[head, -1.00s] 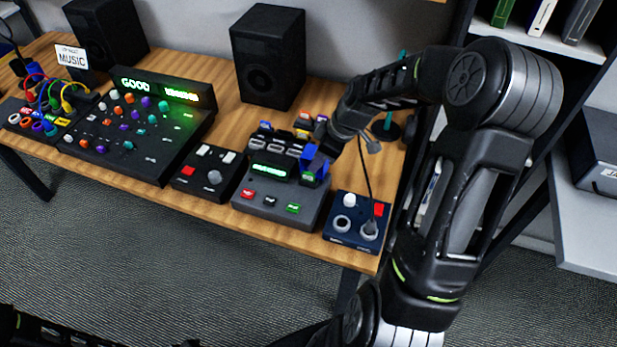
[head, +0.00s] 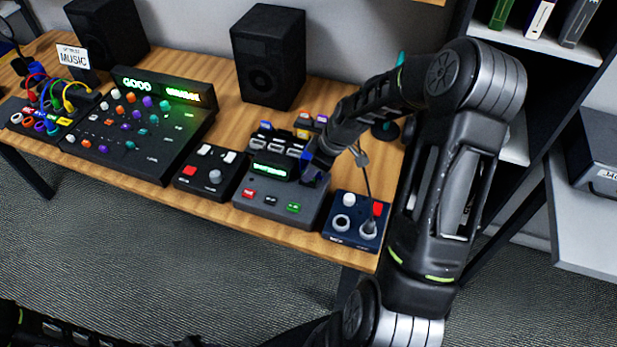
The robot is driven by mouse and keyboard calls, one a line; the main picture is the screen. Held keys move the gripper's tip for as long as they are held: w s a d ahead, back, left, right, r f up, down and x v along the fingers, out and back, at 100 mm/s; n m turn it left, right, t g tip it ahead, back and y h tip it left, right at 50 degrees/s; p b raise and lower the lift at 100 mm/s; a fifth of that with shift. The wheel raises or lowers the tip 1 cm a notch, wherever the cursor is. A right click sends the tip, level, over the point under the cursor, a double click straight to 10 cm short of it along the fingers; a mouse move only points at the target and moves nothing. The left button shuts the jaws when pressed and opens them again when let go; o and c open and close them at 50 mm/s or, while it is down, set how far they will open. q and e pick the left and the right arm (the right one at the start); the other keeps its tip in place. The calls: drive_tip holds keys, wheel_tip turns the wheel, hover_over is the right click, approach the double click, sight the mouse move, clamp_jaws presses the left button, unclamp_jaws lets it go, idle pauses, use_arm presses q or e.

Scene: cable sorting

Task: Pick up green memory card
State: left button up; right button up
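The grey card device (head: 277,205) stands on the wooden table with a lit green display and a row of slots along its back. My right gripper (head: 313,173) reaches down at the device's right back corner, with its blue fingertips low at that corner. The green memory card cannot be made out now; the fingers cover the spot where a small green piece showed earlier. Whether the fingers are closed on it is not visible. On the device's front are red, dark and green labelled keys, the green key (head: 293,207) being rightmost. My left gripper is not in view.
Small coloured cards, one orange (head: 303,132), are behind the device. A navy box (head: 354,223) with knobs and a cable stands close on the right, a black button box (head: 208,172) on the left. A speaker (head: 268,58) stands behind. The table's front edge is near.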

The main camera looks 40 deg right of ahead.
clamp_jaws()
idle(0.5)
wheel_tip(320, 180, up, 10)
drive_tip(key=b, duration=0.1)
drive_tip(key=shift+b, duration=0.4)
idle(0.6)
